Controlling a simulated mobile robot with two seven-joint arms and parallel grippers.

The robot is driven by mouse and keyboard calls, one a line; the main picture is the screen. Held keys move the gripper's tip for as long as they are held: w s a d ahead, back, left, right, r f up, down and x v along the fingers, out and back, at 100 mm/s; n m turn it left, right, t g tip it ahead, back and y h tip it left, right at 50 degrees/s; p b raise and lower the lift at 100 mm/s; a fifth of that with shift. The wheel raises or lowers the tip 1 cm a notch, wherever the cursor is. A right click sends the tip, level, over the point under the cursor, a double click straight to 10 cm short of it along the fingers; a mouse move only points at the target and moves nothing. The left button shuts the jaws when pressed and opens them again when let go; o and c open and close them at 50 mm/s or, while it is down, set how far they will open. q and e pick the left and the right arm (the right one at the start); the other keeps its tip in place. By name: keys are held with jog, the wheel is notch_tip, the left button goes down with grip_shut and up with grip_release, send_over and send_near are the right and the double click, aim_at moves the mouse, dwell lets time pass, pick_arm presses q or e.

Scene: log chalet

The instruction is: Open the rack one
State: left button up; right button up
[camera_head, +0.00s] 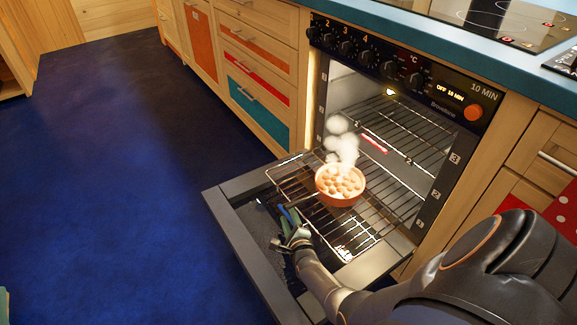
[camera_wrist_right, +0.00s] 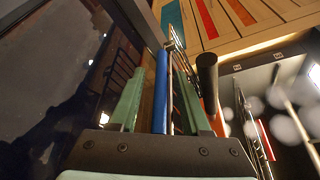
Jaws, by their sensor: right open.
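The oven (camera_head: 400,120) has its door (camera_head: 235,235) folded down. A wire rack (camera_head: 372,225) sticks out of the oven over the door, with an orange pan of round food (camera_head: 340,184) steaming on it. A blue bar (camera_head: 289,214) is at the rack's front edge. My right gripper (camera_head: 288,222) is at that bar, from below in the head view. In the wrist view the blue bar (camera_wrist_right: 161,92) lies between its two open green fingers (camera_wrist_right: 158,100); I cannot tell whether they touch it. My left gripper is out of view.
Another rack with a red bar (camera_head: 374,144) sits higher, inside the oven. The pan's dark handle (camera_wrist_right: 207,78) is close to the right finger in the wrist view. Wooden drawers (camera_head: 255,85) flank the oven on the left. The blue floor (camera_head: 110,180) is clear.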

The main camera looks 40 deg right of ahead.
jog(key=p+v, duration=0.4)
jog(key=v, duration=0.2)
jog(key=shift+s+a+r, duration=0.1)
jog(key=shift+r, duration=0.1)
jog(key=shift+s+a+p, duration=0.25)
jog(key=shift+s+p, duration=0.15)
jog(key=shift+s, duration=0.1)
